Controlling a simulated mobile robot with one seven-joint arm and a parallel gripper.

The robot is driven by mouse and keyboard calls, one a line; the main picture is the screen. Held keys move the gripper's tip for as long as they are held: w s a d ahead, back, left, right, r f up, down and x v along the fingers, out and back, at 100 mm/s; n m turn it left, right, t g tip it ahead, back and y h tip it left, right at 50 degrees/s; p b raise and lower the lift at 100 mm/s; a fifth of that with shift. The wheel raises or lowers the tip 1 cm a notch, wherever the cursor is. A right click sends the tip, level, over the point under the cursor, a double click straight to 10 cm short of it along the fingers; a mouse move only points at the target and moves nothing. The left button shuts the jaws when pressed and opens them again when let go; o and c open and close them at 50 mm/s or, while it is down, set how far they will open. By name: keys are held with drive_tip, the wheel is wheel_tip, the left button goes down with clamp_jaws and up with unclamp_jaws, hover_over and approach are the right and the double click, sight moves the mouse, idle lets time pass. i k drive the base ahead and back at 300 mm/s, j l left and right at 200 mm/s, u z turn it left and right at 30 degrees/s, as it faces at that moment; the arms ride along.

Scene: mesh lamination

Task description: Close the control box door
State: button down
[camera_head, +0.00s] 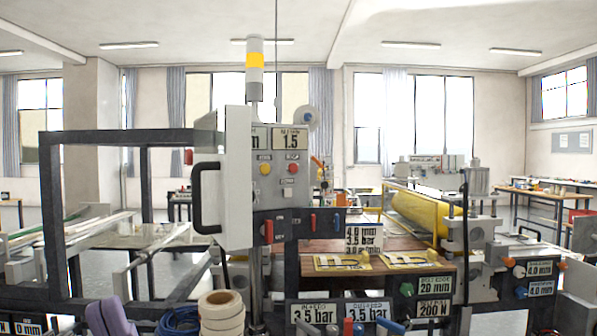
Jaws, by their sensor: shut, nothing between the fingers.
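The control box (281,197) stands on a post in the middle of the view, with a grey face bearing label plates, buttons and coloured switches. Its pale door (237,170) stands open at the box's left side, swung out toward me and seen at a steep angle. A black bow handle (200,195) sticks out to the left from the door. The door covers the left part of the box face, including part of a label. My gripper is not in view.
A dark frame (52,210) stands left of the door, close to the handle. A lamp tower (255,70) rises above the box. Tape rolls (222,312), a blue coil (180,321) and a purple item (108,316) lie in front. Machine with yellow roller (420,212) is right.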

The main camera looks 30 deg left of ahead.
sight(222, 208)
drive_tip(key=j+u, duration=0.1)
drive_tip(key=u, duration=0.3)
drive_tip(key=j+u, duration=0.1)
drive_tip(key=u, duration=0.25)
drive_tip(key=i+u, duration=0.1)
drive_tip(key=u, duration=0.3)
